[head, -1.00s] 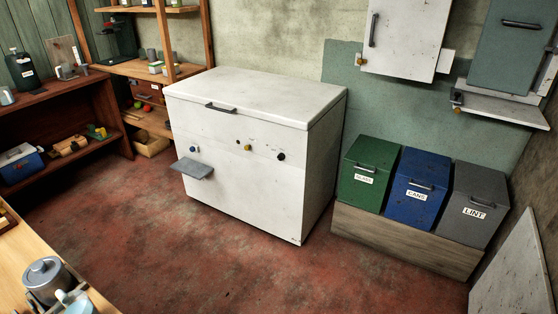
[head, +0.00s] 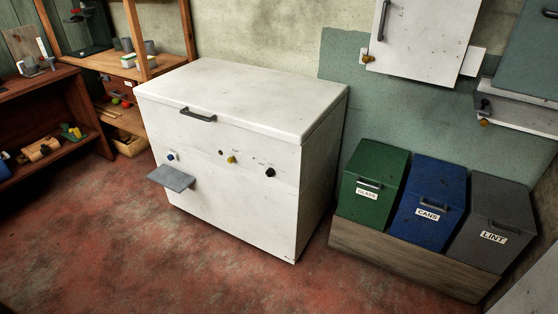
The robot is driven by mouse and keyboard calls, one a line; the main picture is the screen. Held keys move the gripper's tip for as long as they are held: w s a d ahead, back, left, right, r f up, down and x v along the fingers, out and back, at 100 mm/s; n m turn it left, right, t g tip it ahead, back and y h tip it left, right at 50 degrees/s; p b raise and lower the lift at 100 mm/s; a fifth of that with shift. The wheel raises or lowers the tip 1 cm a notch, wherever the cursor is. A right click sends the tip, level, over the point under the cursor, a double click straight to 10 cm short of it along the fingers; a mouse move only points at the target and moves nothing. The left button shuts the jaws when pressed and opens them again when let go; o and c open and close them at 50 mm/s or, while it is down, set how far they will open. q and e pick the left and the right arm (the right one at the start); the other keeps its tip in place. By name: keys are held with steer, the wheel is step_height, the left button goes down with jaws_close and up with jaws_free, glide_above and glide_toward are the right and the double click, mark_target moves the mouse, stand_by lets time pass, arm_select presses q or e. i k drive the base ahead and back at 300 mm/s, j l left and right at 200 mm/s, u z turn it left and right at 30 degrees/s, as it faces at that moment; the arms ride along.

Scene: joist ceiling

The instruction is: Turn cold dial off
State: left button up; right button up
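A white chest freezer (head: 235,150) stands against the back wall with its lid shut and a dark handle (head: 198,115) on the lid's front edge. Its front carries a black dial (head: 270,172) at the right, a yellow knob (head: 231,160) near the middle and a blue knob (head: 170,156) at the left. Small print beside the black dial and yellow knob is too small to read, so I cannot tell which is the cold dial or how it is set. Neither of my grippers is in view.
A grey shelf plate (head: 171,178) juts from the freezer's lower left front. Green (head: 371,184), blue (head: 429,203) and grey (head: 493,222) bins stand to the right on a wooden base (head: 410,258). The red floor (head: 190,260) in front is clear. A white wall cabinet (head: 425,40) hangs upper right.

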mark_target(270, 172)
steer(key=i+j+z, duration=0.2)
steer(key=i, duration=0.9)
steer(key=l, duration=0.1)
